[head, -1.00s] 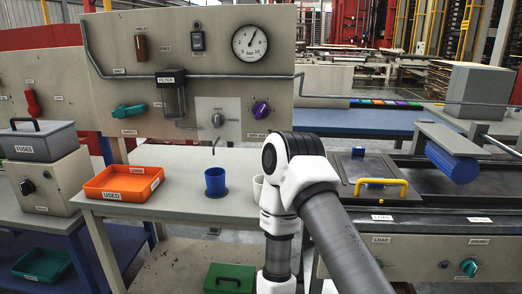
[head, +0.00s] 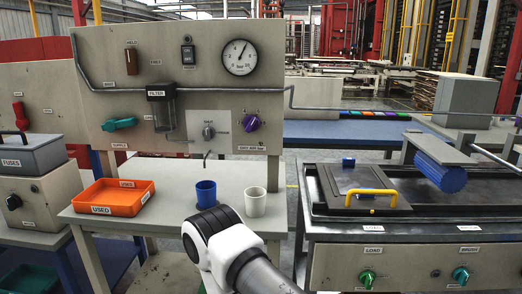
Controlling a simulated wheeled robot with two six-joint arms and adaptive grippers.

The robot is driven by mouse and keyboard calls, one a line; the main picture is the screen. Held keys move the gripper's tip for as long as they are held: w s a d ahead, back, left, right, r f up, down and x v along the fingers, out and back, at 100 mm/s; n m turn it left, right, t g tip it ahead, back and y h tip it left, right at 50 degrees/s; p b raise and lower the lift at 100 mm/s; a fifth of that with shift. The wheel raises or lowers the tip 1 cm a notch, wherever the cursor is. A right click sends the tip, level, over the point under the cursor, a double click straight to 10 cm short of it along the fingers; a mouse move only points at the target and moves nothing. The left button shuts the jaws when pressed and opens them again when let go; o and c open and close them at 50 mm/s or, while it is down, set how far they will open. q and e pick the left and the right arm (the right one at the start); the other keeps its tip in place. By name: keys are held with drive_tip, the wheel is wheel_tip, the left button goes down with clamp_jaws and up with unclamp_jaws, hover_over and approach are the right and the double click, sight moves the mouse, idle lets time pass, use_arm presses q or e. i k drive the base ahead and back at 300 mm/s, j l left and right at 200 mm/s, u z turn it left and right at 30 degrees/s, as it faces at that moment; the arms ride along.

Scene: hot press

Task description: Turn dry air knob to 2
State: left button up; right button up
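A purple knob (head: 251,122) sits at the right of a pale plate on the upright beige panel (head: 265,90), above a small label (head: 250,148) too small to read surely. The same knob's label looked like DRY AIR in the earlier frame. A grey knob (head: 208,132) is to its left on the plate. The numbers around the purple knob are too small to read. One of my arms comes in from the bottom, its white and black joint below the panel, in front of the table. Neither gripper shows.
A blue cup (head: 206,194) and a white cup (head: 255,202) stand on the table below the panel. An orange USED tray (head: 114,197) is at left. A gauge (head: 240,57) and filter (head: 162,106) are on the panel. A press with a yellow handle (head: 371,192) is at right.

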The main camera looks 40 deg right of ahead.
sight(251, 123)
drive_tip(key=z, duration=1.2)
